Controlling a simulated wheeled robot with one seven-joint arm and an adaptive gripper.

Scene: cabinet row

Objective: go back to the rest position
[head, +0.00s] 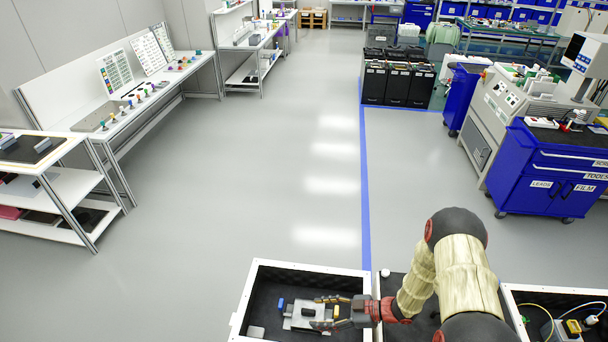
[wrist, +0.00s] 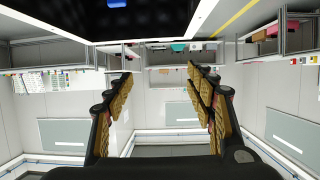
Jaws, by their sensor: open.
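My gripper (head: 320,312) is in the lower middle of the head view, at the end of my arm, which comes in from the right. Its fingers point left over the open white-rimmed drawer with a dark lining (head: 262,299). The wrist view shows both fingers (wrist: 158,75) spread wide with nothing between them. Under and beside the fingers in the drawer is a grey metal piece (head: 297,320). I cannot tell the height of the gripper above it.
A small blue item (head: 281,304) lies in the drawer. Another open drawer (head: 512,300) at the right holds cables and a boxy device. A blue tool cart (head: 545,175) and black bins (head: 397,82) stand beyond. A workbench (head: 135,112) runs along the left. The grey floor between is clear.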

